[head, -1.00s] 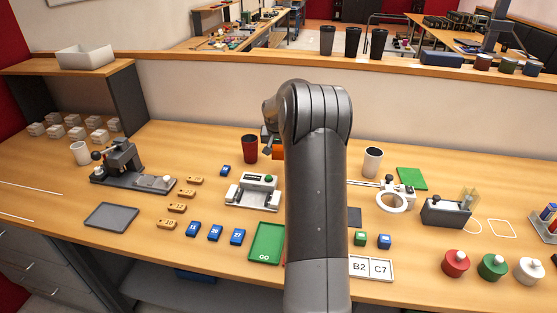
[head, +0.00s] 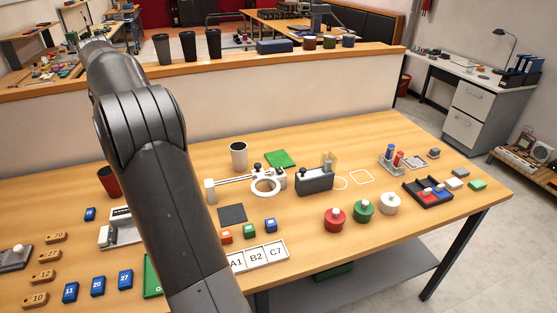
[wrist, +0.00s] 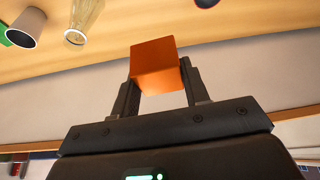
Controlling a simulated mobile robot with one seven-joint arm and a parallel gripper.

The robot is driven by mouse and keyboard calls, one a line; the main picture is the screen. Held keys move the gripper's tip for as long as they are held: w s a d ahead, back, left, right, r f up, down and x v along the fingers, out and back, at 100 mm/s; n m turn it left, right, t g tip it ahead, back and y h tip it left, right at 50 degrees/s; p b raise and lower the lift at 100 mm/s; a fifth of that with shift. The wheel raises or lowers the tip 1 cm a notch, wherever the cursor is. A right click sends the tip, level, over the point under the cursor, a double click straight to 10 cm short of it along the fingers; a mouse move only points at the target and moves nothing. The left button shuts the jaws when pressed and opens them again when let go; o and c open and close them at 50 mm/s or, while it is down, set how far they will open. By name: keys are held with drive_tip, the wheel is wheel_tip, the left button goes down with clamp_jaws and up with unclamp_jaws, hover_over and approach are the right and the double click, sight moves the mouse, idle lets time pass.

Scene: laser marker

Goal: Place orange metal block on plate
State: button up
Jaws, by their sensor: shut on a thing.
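The orange metal block (wrist: 155,64) is between the two fingers of my gripper (wrist: 157,84) in the wrist view. My gripper is shut on it, and the block sticks out past the fingertips. It appears clear of the bench. In the head view, my arm rises from the bottom to the upper left, and the block cannot be made out there. A dark flat square plate (head: 233,213) lies bare on the bench right of my arm. I cannot tell whether this is the task's plate.
Small orange (head: 226,237), green (head: 250,231) and blue (head: 270,225) cubes stand near a labelled white tray (head: 261,256). The bench's right front is partly clear.

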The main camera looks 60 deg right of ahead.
wheel_tip(320, 180, up, 2)
drive_tip(key=shift+d+r, duration=0.1)
drive_tip(key=shift+r, duration=0.1)
drive_tip(key=s+d+m+g, duration=0.1)
drive_tip(key=s+d+m, duration=0.2)
drive_tip(key=s+d, duration=0.85)
drive_tip(key=s+d+m+g+h, duration=0.1)
drive_tip(key=s+d+m, duration=0.1)
drive_tip(key=s+d, duration=0.7)
drive_tip(key=s+d+m+g, duration=0.1)
drive_tip(key=s+d+m, duration=0.3)
drive_tip(key=s, duration=0.9)
drive_tip(key=s+d+m+g+h, duration=0.1)
drive_tip(key=s+d, duration=0.8)
drive_tip(key=s, duration=0.2)
hover_over(277, 162)
drive_tip(key=a, duration=0.2)
wheel_tip(277, 162, down, 26)
drive_tip(key=shift+w+r, duration=0.1)
drive_tip(key=shift+r, duration=0.15)
drive_tip(key=shift+f, duration=1.9)
